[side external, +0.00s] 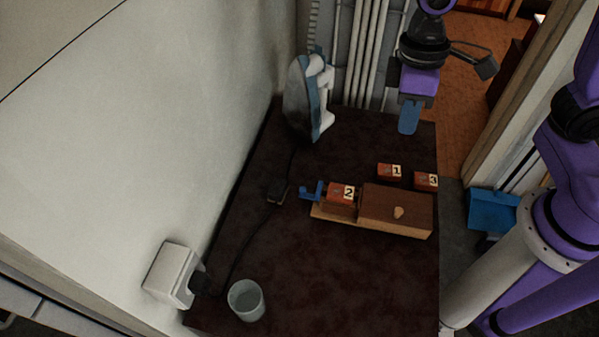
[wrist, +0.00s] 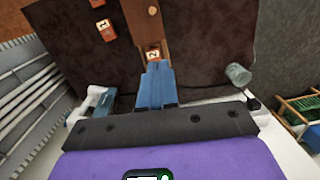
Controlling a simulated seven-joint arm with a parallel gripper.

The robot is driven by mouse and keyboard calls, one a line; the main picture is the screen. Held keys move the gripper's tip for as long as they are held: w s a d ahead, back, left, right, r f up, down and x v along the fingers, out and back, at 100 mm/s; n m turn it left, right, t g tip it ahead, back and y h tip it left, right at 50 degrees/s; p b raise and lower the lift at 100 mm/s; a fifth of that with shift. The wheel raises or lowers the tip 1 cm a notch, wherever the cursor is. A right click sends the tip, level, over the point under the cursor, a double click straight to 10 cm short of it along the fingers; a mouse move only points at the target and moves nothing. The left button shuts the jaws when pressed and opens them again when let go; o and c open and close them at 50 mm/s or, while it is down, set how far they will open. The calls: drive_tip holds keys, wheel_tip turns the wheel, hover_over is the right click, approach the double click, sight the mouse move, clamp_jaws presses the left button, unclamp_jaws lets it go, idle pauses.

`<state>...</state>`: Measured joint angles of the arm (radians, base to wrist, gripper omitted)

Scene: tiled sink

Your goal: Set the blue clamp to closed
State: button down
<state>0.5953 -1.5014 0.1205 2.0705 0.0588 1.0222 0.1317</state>
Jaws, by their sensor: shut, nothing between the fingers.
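The blue clamp (side external: 313,190) is a small blue piece at the left end of a wooden base, beside the red block marked 2 (side external: 343,195). Whether its jaw is open or closed is too small to tell.
A brown wooden block (side external: 395,208) sits on the base. Red blocks marked 1 (side external: 389,171) and 3 (side external: 426,180) lie behind it. An iron (side external: 306,98) stands at the back, its cord near the clamp. A cup (side external: 246,300) stands at the front of the dark counter.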

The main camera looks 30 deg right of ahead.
drive_tip(key=w+a+f+m+g, duration=0.1)
drive_tip(key=w+a+f+m, duration=0.4)
drive_tip(key=w, duration=0.5)
drive_tip(key=w+a+f+m+g, duration=0.15)
drive_tip(key=w+a+f, duration=0.35)
drive_tip(key=w, duration=0.6)
drive_tip(key=w+d+f+m, duration=0.1)
drive_tip(key=w+f+m, duration=0.35)
drive_tip(key=f, duration=0.55)
drive_tip(key=shift+n+g+y, duration=0.3)
drive_tip(key=shift+g+y, duration=0.1)
drive_tip(key=shift+g, duration=0.05)
drive_tip(key=x, duration=0.9)
drive_tip(key=shift+s+d+f, duration=0.1)
drive_tip(key=shift+d+f, duration=0.05)
drive_tip(key=shift+f, duration=0.1)
drive_tip(key=shift+s+r, duration=0.15)
drive_tip(key=shift+s, duration=0.65)
drive_tip(key=shift+s+a, duration=0.3)
drive_tip(key=shift+s, duration=0.7)
